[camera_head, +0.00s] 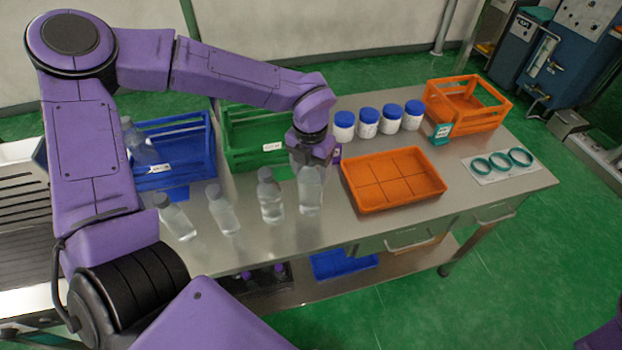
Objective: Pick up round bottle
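Several clear bottles stand in a row near the front of the steel table. From the left they are a tilted-looking bottle (176,220), a second bottle (222,213), a third bottle (270,200) and a rightmost bottle (311,194). Which of them are round in section is hard to tell. My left gripper (312,164) points down at the top of the rightmost bottle. It covers that bottle's cap and neck, and its fingers cannot be made out, so a grip cannot be confirmed. My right gripper is out of view.
A blue crate (184,128) holds another clear bottle (142,150). A green crate (240,158) stands beside it. An orange tray (435,202), several blue-lidded white jars (367,124), an orange crate (486,121) and teal rings (500,163) are to the right on the steel table (465,192).

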